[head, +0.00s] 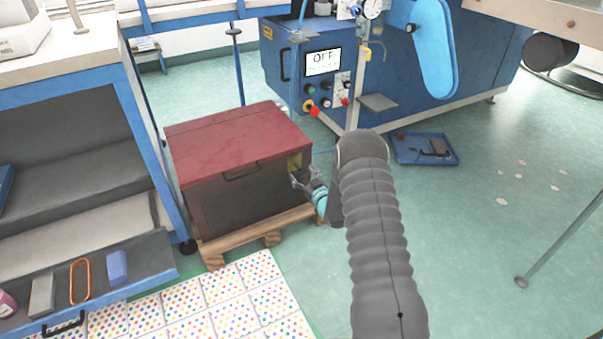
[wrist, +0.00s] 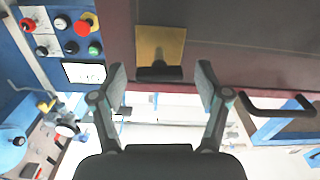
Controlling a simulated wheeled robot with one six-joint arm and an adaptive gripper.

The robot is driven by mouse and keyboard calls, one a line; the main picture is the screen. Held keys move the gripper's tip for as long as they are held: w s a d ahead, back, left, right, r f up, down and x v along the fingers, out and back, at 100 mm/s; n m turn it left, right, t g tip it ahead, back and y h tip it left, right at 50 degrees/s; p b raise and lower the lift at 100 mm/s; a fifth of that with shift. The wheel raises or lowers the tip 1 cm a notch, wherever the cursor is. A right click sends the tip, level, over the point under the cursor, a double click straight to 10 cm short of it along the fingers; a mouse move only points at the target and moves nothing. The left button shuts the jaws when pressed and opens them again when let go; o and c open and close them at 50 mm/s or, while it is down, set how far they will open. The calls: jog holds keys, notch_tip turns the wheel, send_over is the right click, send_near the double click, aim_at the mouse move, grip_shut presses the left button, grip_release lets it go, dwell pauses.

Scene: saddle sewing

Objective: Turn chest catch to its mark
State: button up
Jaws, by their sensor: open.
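The chest has a red lid (head: 235,135) and a dark body (head: 235,205), and stands on a wooden pallet. A brass plate (head: 295,160) sits near its right front corner. In the wrist view the brass plate (wrist: 160,42) carries a dark catch (wrist: 158,73) lying across its lower end. I cannot make out a mark on the plate. My gripper (head: 306,181) is at the chest's right end, just by the plate. In the wrist view its open fingers (wrist: 161,72) stand one on each side of the catch, with gaps to both. Any contact cannot be told.
A black lid handle (head: 242,172) is on the chest front. A blue machine (head: 400,65) with a control panel and OFF screen stands behind. A blue tray (head: 425,149) lies on the floor to the right. A workbench with an open drawer (head: 95,275) is at left.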

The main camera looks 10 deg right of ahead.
jog(key=shift+w+a, duration=0.15)
jog(key=shift+w, duration=0.35)
jog(key=c, duration=1.2)
jog(key=shift+f+m+b, duration=0.1)
jog(key=shift+m+b, duration=0.4)
jog(key=shift+b, duration=0.3)
jog(key=shift+o, duration=0.2)
jog(key=o, duration=1.2)
jog(key=shift+c, duration=0.2)
jog(key=shift+s, duration=0.1)
